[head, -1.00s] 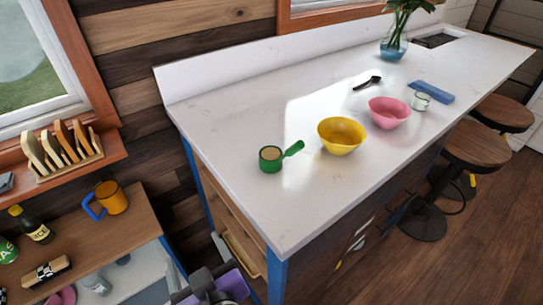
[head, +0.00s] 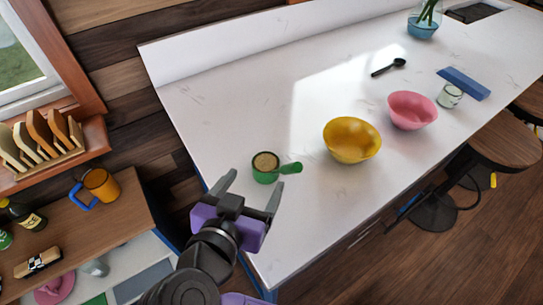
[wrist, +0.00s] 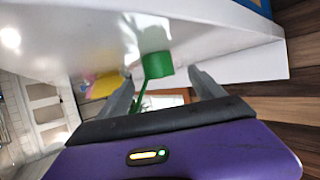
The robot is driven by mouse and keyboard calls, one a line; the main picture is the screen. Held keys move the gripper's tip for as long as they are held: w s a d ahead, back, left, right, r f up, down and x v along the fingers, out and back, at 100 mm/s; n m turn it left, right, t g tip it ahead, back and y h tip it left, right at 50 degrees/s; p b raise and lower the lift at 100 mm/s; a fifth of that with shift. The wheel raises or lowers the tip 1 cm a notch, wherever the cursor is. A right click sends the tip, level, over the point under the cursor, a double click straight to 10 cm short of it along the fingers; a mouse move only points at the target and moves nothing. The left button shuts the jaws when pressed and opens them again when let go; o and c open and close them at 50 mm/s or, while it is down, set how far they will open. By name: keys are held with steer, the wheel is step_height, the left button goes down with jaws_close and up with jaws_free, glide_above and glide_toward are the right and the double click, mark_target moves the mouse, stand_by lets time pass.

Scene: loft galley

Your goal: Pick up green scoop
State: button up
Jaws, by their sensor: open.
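The green scoop (head: 266,168) sits on the white counter near its left end, its cup holding something tan and its handle pointing right. In the wrist view the green scoop (wrist: 157,66) shows ahead, between the two fingers in the picture. My gripper (head: 254,184) is purple with grey fingers. It is open and empty, close to the scoop on its near side in the head view. The fingers also show in the wrist view (wrist: 165,88), apart from each other. The scoop is not gripped.
On the counter (head: 215,110), a yellow bowl (head: 352,140) stands right of the scoop. Beyond it are a pink bowl (head: 412,111), a small jar (head: 450,96), a blue block (head: 464,84) and a black spoon (head: 388,67). A shelf with an orange mug (head: 101,185) is at left.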

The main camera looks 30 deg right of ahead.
mark_target(261, 175)
steer(key=p+x, duration=0.1)
steer(key=x, duration=0.5)
steer(key=shift+s+d+f, duration=0.1)
steer(key=shift+d, duration=0.1)
steer(key=shift+w+d+f+p, duration=0.25)
steer(key=shift+w+d+p, duration=0.05)
steer(key=shift+w, duration=0.05)
steer(key=c, duration=1.5)
steer(key=shift+r, duration=0.1)
step_height(261, 175, up, 20)
steer(key=p, duration=0.1)
